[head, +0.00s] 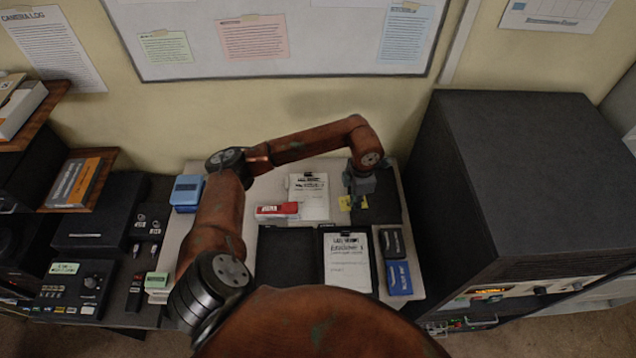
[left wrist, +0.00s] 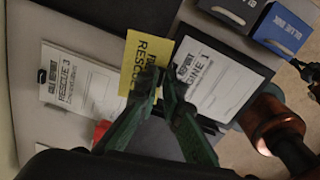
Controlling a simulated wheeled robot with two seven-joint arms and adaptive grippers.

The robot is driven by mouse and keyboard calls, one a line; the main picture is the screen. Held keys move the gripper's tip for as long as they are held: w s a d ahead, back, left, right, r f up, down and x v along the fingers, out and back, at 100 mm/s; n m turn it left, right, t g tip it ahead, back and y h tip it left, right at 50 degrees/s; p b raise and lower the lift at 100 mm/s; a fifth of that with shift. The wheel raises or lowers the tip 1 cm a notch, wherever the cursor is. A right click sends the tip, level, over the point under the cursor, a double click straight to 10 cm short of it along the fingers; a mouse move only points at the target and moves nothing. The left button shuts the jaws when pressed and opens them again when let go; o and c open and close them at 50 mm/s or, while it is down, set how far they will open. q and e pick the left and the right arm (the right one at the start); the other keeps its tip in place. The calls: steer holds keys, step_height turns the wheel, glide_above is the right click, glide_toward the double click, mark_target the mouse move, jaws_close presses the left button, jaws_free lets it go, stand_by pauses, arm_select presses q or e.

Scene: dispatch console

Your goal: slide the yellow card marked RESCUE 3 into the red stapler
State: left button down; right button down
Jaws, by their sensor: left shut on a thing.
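The yellow card (head: 345,203) is at the tips of my left gripper (head: 357,196), above the right part of the desk. In the left wrist view the card (left wrist: 134,66) reads RESCUE, and the gripper (left wrist: 156,88) is shut on its edge. The rest of its marking is covered by the fingers. The red stapler (head: 270,211) lies to the left of the gripper, beside a white report sheet (head: 312,205). In the left wrist view only a small red part of it (left wrist: 101,130) shows behind a finger. The card and the stapler are apart.
The RESCUE 3 report sheet (left wrist: 72,92) and the Engine 1 clipboard (left wrist: 205,88) lie either side of the card. A blue box (head: 398,279) stands at the front right. A large black cabinet (head: 530,170) bounds the desk on the right. A dark mat (head: 388,207) lies below the gripper.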

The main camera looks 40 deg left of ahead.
mark_target(349, 200)
arm_select(q)
steer(key=a+n, duration=0.1)
steer(key=n, duration=0.2)
steer(key=a+n+p, duration=0.1)
steer(key=n, duration=0.1)
steer(key=w+a+n+p, duration=0.1)
steer(key=n, duration=0.2)
steer(key=shift+n, duration=0.3)
steer(key=s+a+f+n+p, duration=0.15)
steer(key=a+n+p, duration=0.35)
steer(key=n, duration=0.8)
steer(key=a+f+n+p, duration=0.25)
steer(key=a+n, duration=0.45)
steer(key=n, duration=0.6)
steer(key=shift+s+f+b, duration=0.15)
steer(key=shift+f+b, duration=1.35)
steer(key=shift+f, duration=0.25)
steer(key=shift+s+f+b, duration=0.1)
steer(key=shift+f+b, duration=1.35)
steer(key=shift+f, duration=0.25)
steer(key=shift+s+a+f, duration=0.1)
steer(key=shift+s+a, duration=0.05)
steer(key=shift+a, duration=0.05)
steer(key=shift+s+a+p, duration=0.25)
steer(key=shift+a+p, duration=0.05)
steer(key=shift+s+a, duration=0.25)
